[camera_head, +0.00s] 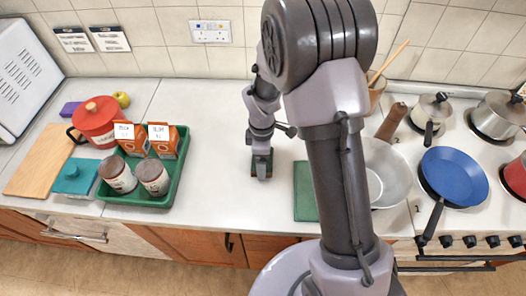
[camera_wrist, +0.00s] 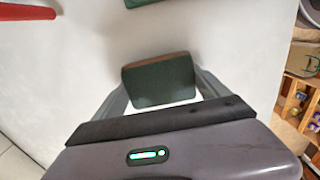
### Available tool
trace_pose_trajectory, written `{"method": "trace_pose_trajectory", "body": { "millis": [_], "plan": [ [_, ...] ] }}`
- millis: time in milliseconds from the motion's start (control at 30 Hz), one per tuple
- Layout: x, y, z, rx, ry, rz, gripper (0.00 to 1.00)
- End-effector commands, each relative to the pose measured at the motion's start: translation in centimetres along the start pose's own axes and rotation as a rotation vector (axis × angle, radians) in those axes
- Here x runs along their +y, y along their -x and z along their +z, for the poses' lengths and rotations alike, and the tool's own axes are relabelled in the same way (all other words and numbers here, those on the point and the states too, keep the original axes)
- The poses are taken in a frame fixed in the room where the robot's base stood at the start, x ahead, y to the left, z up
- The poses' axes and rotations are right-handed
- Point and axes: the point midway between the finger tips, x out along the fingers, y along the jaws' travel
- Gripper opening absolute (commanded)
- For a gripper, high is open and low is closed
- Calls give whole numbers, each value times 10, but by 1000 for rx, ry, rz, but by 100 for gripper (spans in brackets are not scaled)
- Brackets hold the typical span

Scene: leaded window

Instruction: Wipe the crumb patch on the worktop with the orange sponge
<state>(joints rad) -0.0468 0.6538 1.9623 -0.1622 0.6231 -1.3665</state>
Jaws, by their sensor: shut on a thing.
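My gripper (camera_head: 261,168) points down over the white worktop (camera_head: 225,130), in the middle stretch between the green tray and the stove. In the wrist view my gripper (camera_wrist: 162,98) is shut on a block with a dark green face and a thin brownish-orange edge, which looks like the sponge (camera_wrist: 158,82). In the head view the sponge is mostly hidden by the jaws. I cannot tell whether it touches the worktop. I make out no crumb patch in either view; my arm covers part of the worktop.
A green tray (camera_head: 133,199) with cartons and jars stands left. A red pot (camera_head: 95,122), teal box (camera_head: 73,179) and wooden board (camera_head: 38,165) lie beyond it. A flat green item (camera_head: 305,191), grey pan (camera_head: 385,165) and blue pan (camera_head: 455,175) are right. Worktop around my gripper looks clear.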

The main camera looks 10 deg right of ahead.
Motion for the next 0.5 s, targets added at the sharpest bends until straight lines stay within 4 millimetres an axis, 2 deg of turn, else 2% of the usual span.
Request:
{"method": "trace_pose_trajectory", "body": {
  "millis": [333, 500],
  "plan": [
    [-2, 2, 0, 1, -1, 2, 53],
    [-2, 22, 0, 1, -1, 3, 53]
  ]
}}
